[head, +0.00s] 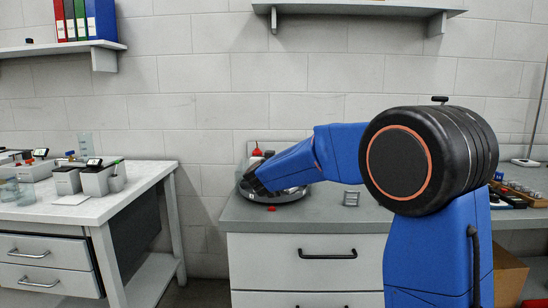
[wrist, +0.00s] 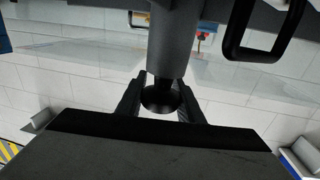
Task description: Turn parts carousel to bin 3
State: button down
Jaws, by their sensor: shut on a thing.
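The parts carousel (head: 285,197) is a low, dark round turntable at the left end of the grey counter in the head view. My arm reaches across it and hides most of its top, so its bin numbers cannot be read. My gripper (head: 250,181) is at the carousel's left side. In the wrist view my gripper (wrist: 160,103) has its two dark fingers on either side of a dark round-ended knob (wrist: 160,96) and is shut on it. A small red mark (head: 271,208) lies at the carousel's front edge.
A red-topped item (head: 257,151) stands behind my gripper. A small grey box (head: 351,198) sits right of the carousel on the counter (head: 310,219). A white bench (head: 130,185) with instruments stands at left, across a gap. A shelf (head: 350,10) hangs above.

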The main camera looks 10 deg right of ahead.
jog(key=shift+s+d+m+g+h, duration=0.15)
jog(key=shift+m+g+h, duration=0.45)
jog(key=shift+h, duration=0.3)
jog(key=shift+s+d+m+g+h, duration=0.1)
jog(key=shift+d+m+g+h, duration=0.1)
jog(key=shift+m+g+h, duration=0.45)
jog(key=shift+s+d+m+g+h, duration=0.15)
jog(key=shift+m+g+h, duration=0.2)
jog(key=shift+m+h, duration=0.6)
jog(key=shift+s+d+m+g+h, duration=0.15)
jog(key=shift+m+g+h, duration=0.35)
jog(key=shift+g+h, duration=0.25)
jog(key=shift+s+d+m+g+h, duration=0.1)
jog(key=shift+m+g+h, duration=0.4)
jog(key=shift+g+h, duration=0.2)
jog(key=shift+s+d+m+g+h, duration=0.1)
jog(key=shift+s+m+g+h, duration=0.1)
jog(key=shift+m+g+h, duration=0.5)
jog(key=shift+s+d+m+g+h, duration=0.2)
jog(key=shift+m+g+h, duration=0.15)
jog(key=shift+m+g, duration=0.6)
jog(key=shift+s+d+m+g+h, duration=0.15)
jog(key=shift+m+g+h, duration=0.35)
jog(key=shift+g, duration=0.7)
jog(key=shift+s+r+m+g, duration=0.1)
jog(key=shift+s+m+g, duration=0.1)
jog(key=shift+m+g, duration=0.45)
jog(key=c, duration=1.2)
grip_release()
